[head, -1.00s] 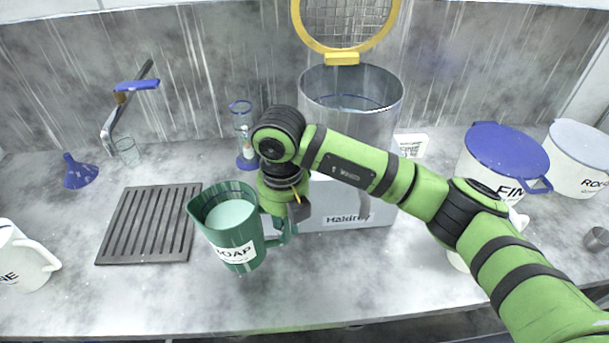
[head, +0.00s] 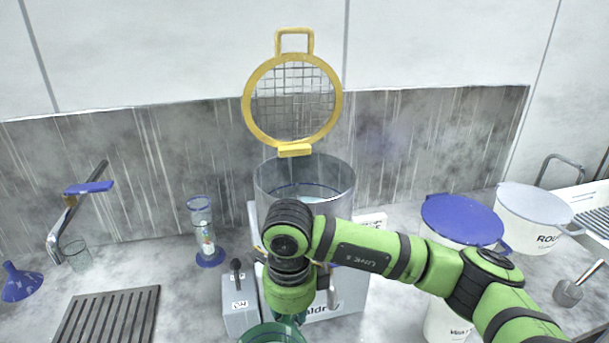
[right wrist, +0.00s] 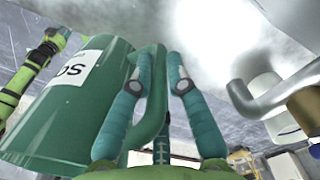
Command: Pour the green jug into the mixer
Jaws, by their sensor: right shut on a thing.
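The green jug (head: 270,335) is cut off by the bottom edge of the head view, in front of the mixer, with only its rim area showing. The right wrist view shows its green body (right wrist: 75,110) with a white label, and its handle (right wrist: 153,100). The mixer has a clear drum (head: 335,180) on a white base (head: 350,300). Its yellow-rimmed mesh lid (head: 292,100) stands open at the back. My left gripper is not made out.
A blue-lidded bucket (head: 462,218) and a white bucket (head: 535,215) stand right of the mixer. A small grey box (head: 241,316) with a black knob stands at its left. A cylinder with a blue base (head: 205,240), a grille (head: 105,320) and a blue funnel (head: 20,285) are further left.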

